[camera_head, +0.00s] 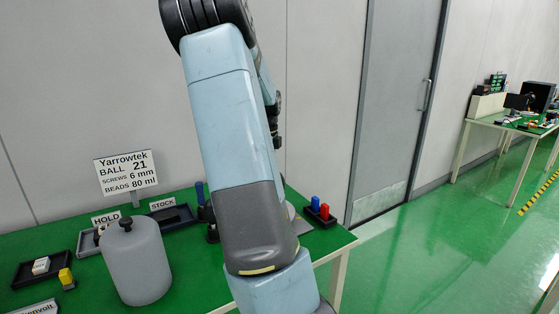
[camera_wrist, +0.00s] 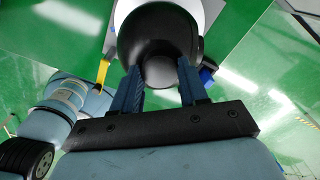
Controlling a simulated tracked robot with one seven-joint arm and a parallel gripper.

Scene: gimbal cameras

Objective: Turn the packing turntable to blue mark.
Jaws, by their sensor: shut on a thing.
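In the wrist view, my gripper (camera_wrist: 158,70) has its two blue fingers on either side of a dark round knob-like part (camera_wrist: 158,36). It is shut on this part. Behind it shows the rim of a pale white disc (camera_wrist: 122,8), which looks like the turntable. In the head view, only a small grey edge of what may be the same disc (camera_head: 292,214) shows beside my arm; my arm hides the rest and my gripper. I cannot make out a blue mark on the disc.
In the head view, a dark tray with a blue piece (camera_head: 315,203) and a red piece (camera_head: 324,211) stands at the table's right end. A grey lidded canister (camera_head: 136,262) stands left of my arm. Bins and a sign (camera_head: 126,172) are behind it. Open floor lies right.

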